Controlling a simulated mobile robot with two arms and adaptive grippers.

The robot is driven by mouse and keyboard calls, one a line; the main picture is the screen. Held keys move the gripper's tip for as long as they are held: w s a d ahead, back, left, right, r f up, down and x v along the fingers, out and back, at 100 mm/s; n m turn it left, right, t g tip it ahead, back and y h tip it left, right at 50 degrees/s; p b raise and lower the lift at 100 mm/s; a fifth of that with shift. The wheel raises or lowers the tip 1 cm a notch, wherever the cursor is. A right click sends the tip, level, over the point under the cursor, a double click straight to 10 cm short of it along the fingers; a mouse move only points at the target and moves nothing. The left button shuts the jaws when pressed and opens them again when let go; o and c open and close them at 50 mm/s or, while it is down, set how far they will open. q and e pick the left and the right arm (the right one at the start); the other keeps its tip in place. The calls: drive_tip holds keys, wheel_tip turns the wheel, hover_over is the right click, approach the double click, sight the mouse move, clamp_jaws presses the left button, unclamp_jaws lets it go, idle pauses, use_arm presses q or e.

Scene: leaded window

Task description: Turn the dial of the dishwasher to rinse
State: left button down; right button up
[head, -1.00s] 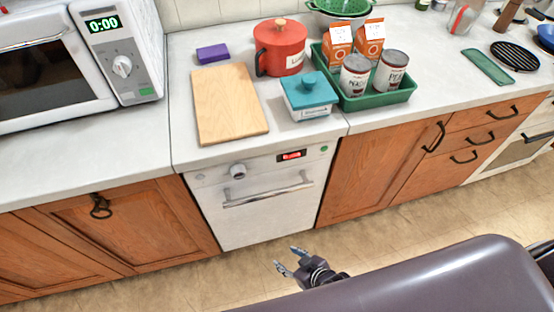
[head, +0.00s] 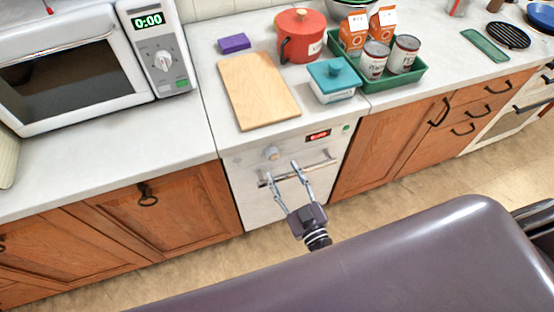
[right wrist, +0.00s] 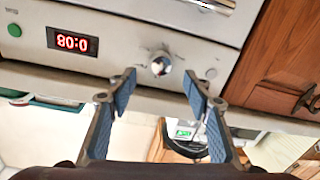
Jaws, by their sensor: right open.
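The white dishwasher (head: 258,212) is under the counter in the head view, its door shut. Its round dial (head: 271,153) sits on the control panel above the bar handle. My right gripper (head: 281,171) is open and empty in front of the dishwasher, its fingertips just below the dial in the picture. In the right wrist view, which is upside down, the silver dial (right wrist: 160,64) lies between and beyond the two blue-padded fingertips (right wrist: 160,78), apart from them. No dial marking or rinse label can be read. My left gripper is out of view.
The lit red display (head: 318,135) and green button (head: 346,127) are right of the dial. The bar handle (head: 322,166) juts out below.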

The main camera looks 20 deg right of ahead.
sight(274, 156)
drive_tip(key=w, duration=0.5)
drive_tip(key=shift+a, duration=0.3)
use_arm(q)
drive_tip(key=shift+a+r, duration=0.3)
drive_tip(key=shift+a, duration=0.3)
use_arm(e)
drive_tip(key=c, duration=1.1)
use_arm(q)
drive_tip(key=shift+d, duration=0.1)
use_arm(e)
drive_tip(key=shift+c, duration=0.2)
